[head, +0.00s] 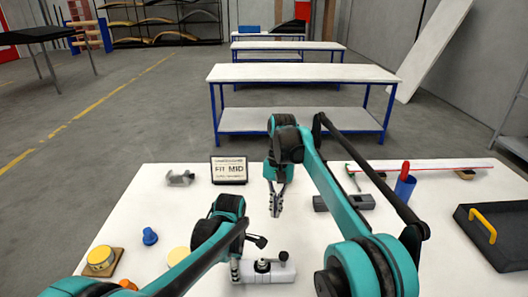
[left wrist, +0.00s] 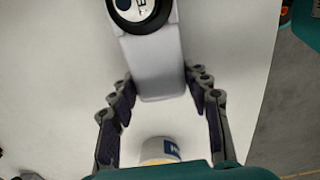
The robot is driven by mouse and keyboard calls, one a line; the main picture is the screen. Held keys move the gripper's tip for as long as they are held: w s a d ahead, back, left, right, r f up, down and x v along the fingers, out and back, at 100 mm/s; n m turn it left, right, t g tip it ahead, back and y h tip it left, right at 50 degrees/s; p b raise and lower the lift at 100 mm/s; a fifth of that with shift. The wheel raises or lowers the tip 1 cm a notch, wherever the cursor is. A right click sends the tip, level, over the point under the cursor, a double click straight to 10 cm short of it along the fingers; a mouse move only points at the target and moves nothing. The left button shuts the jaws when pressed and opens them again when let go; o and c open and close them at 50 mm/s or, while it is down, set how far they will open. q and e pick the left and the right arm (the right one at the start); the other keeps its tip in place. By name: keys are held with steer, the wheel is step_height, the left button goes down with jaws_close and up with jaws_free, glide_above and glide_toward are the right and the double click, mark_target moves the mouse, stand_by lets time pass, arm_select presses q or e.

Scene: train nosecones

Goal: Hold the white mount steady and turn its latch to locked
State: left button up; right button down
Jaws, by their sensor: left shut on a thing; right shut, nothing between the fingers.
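The white mount (head: 280,274) lies near the front edge of the white table, with dark round parts on top. A dark knob-ended piece (head: 283,256) stands at its right end; I cannot tell whether the latch is locked. In the left wrist view the mount (left wrist: 152,72) is a pale block with a black lettered disc at the top edge. My left gripper (head: 235,270) is shut on the mount's left end, a finger on each side. My right gripper (head: 276,205) points down, shut and empty, behind the mount and apart from it.
A sign (head: 229,170) reading "FIT MID" stands behind. A blue knob (head: 150,236) and yellow disc (head: 101,258) are left. The table's left middle is fairly clear.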

arm_select(q)
steer(key=o, duration=1.4)
step_height(320, 180, up, 12)
arm_select(e)
steer(key=s+d+r+n+t, duration=0.1)
steer(key=s+d+r+t, duration=0.1)
steer(key=s+d+t, duration=0.65)
arm_select(q)
steer(key=s+a+f+m+t, duration=0.1)
steer(key=s+a+m+t, duration=0.1)
steer(key=s+m, duration=0.3)
steer(key=s+a+f+m+t, duration=0.2)
steer(key=s+a+m, duration=0.3)
steer(key=m, duration=0.2)
steer(key=s+a+f+m+t, duration=0.1)
steer(key=s+a+m+t, duration=0.2)
steer(key=s+m, duration=0.2)
steer(key=shift+s+a+f+m, duration=0.3)
steer(key=shift+a+f+m, duration=0.1)
steer(key=shift+m, duration=0.1)
arm_select(e)
steer(key=s+d+f+n, duration=0.1)
steer(key=s+d+f, duration=0.1)
steer(key=s+f, duration=0.3)
steer(key=s+d+f+t, duration=0.1)
steer(key=s+f, duration=0.4)
steer(key=s, duration=0.6)
steer(key=shift+d+n+h, duration=0.3)
steer(key=shift+d+n, duration=0.1)
steer(key=shift+d, duration=0.25)
